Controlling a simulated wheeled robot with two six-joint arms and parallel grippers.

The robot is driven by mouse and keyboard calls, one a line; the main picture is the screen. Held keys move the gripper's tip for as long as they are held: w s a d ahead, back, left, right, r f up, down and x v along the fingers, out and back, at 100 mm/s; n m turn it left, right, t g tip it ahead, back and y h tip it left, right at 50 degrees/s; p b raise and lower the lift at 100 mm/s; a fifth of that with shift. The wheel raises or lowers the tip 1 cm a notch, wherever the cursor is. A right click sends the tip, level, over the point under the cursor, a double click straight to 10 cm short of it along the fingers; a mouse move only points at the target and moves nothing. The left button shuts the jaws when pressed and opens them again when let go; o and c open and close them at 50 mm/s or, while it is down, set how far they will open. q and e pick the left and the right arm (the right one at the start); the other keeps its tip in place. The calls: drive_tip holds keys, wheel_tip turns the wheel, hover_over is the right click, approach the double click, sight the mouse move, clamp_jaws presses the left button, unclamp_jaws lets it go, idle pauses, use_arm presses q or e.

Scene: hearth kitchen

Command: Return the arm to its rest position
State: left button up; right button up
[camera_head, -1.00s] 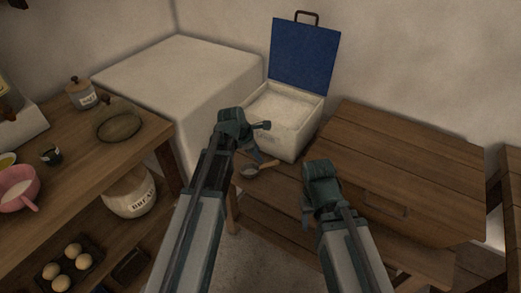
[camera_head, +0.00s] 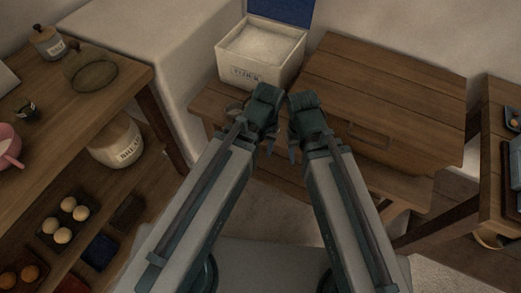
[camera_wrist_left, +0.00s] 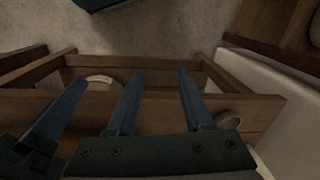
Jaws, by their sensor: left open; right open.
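My left gripper (camera_head: 268,146) is open and empty in the head view, in front of the flour box above the front edge of the small wooden table (camera_head: 206,108). In the left wrist view its two blue fingers (camera_wrist_left: 159,74) are apart with nothing between them. My right gripper (camera_head: 292,152) is open and empty, close beside the left one. Both arms reach forward, their ends nearly meeting.
The open flour box (camera_head: 246,77) stands behind the grippers, its blue lid (camera_head: 282,10) raised. A wooden chest (camera_head: 385,85) is at the right.

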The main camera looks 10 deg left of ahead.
use_arm(q)
drive_tip(key=shift+s+m, duration=0.65)
drive_tip(key=shift+m, duration=0.15)
drive_tip(key=shift+r, duration=0.1)
